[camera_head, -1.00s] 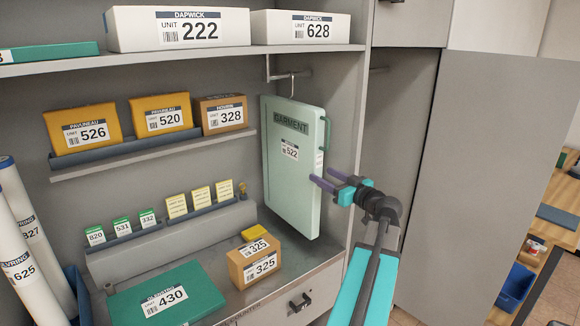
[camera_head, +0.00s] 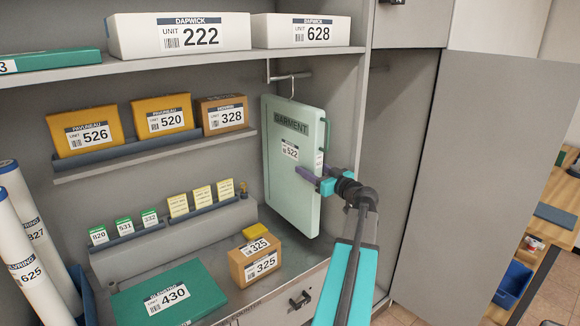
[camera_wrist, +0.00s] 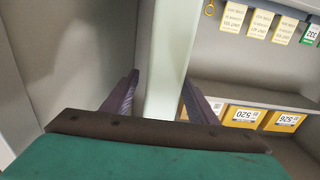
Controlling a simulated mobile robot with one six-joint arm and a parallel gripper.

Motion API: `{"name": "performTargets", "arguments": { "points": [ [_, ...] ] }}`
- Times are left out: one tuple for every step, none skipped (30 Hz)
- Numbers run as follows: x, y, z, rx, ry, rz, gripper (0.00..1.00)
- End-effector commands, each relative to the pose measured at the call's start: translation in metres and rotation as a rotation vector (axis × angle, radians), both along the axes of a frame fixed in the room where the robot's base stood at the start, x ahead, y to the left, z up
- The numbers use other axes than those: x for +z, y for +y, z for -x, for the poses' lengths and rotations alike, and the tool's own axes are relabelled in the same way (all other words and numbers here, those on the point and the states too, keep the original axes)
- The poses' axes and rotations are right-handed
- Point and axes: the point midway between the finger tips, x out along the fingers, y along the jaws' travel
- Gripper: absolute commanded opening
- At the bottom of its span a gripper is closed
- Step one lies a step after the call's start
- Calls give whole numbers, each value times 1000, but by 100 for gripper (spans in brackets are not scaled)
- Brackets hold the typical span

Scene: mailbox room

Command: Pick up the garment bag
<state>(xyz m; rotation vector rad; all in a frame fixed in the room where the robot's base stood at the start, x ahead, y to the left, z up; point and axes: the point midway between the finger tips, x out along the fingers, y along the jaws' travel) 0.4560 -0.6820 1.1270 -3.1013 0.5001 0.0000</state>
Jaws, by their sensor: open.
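The garment bag (camera_head: 293,180) is a flat, pale green case labelled GARMENT and 522, hanging upright by a hook from a short rail in the open locker. A darker green handle (camera_head: 327,135) is on its right edge. My gripper (camera_head: 312,172) is open at the bag's right edge, below the handle. One purple finger shows in front of the bag's face; the other is mostly hidden. In the wrist view, the bag's narrow pale edge (camera_wrist: 165,60) runs between the two spread fingers, with no clear grip on it.
The locker's side wall (camera_head: 345,130) stands close to the right of the bag. A shelf of boxes (camera_head: 160,125) is left of it, and box 325 (camera_head: 262,265) sits below left. A rail (camera_head: 290,74) is above.

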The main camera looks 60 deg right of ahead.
Motion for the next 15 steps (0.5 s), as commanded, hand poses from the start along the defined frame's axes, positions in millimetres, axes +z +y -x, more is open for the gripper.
{"name": "performTargets", "arguments": {
  "points": [
    [0,0,-1,0,0,0,53],
    [1,-1,-1,0,0,0,53],
    [1,-1,-3,0,0,0,53],
    [1,-2,-4,0,0,0,53],
    [2,-2,-6,0,0,0,53],
    [2,-3,-9,0,1,0,53],
    [2,-3,-11,1,1,0,53],
    [3,-4,-14,1,1,0,53],
    [3,-5,-17,1,1,-1,53],
    [3,-6,-20,1,0,-1,53],
    [4,-7,-22,1,0,-1,53],
    [4,-8,-26,1,-1,-2,53],
    [4,-9,-28,0,0,-1,53],
    [3,-9,-31,0,0,-1,53],
    [3,-11,-36,1,0,-1,53]
  ]
}}
